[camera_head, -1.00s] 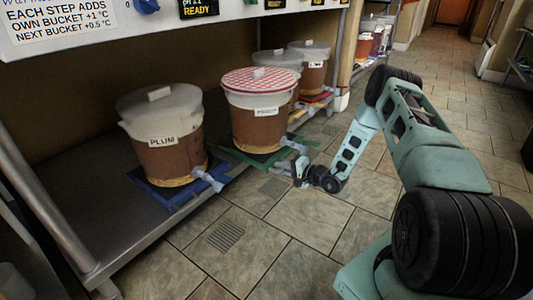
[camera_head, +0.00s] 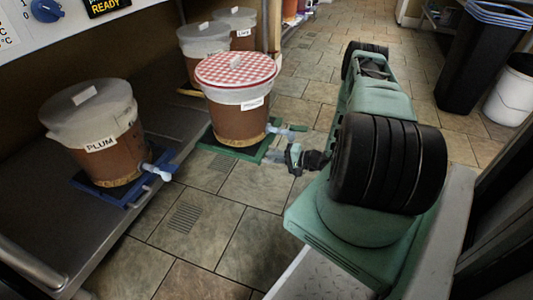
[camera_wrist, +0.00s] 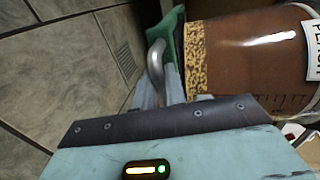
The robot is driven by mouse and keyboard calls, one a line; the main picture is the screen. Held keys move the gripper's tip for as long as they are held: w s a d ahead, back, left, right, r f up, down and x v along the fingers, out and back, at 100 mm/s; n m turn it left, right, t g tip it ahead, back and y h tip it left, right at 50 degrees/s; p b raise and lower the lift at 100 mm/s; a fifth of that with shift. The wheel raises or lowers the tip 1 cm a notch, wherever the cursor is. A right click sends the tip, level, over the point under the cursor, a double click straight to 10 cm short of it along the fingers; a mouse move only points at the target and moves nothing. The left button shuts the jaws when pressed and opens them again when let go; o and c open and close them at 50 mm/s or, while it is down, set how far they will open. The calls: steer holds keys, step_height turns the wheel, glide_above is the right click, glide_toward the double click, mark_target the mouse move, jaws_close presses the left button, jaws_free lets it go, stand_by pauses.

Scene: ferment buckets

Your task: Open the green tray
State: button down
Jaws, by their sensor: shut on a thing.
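A curved metal handle (camera_wrist: 155,58) stands at the tray's front. My gripper (camera_head: 279,154) is low at the tray's front right, below the bucket's spigot (camera_head: 285,130). In the wrist view my gripper (camera_wrist: 160,88) is shut on the handle, with its fingers on either side. The exact contact is partly hidden.
A bucket labelled PLUM (camera_head: 104,138) stands on a blue tray (camera_head: 118,195) to the left. More lidded buckets (camera_head: 204,48) stand behind. The tiled floor (camera_head: 215,222) in front is clear. A black bin (camera_head: 480,65) and white bucket (camera_head: 512,90) stand at upper right.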

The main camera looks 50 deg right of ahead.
steer(key=shift+s, duration=0.15)
steer(key=c, duration=1.6)
jaws_free()
steer(key=shift+d, duration=0.1)
steer(key=shift+o, duration=0.2)
steer(key=p+v, duration=0.5)
steer(key=v, duration=1.2)
steer(key=shift+s+p, duration=0.2)
steer(key=shift+p, duration=0.1)
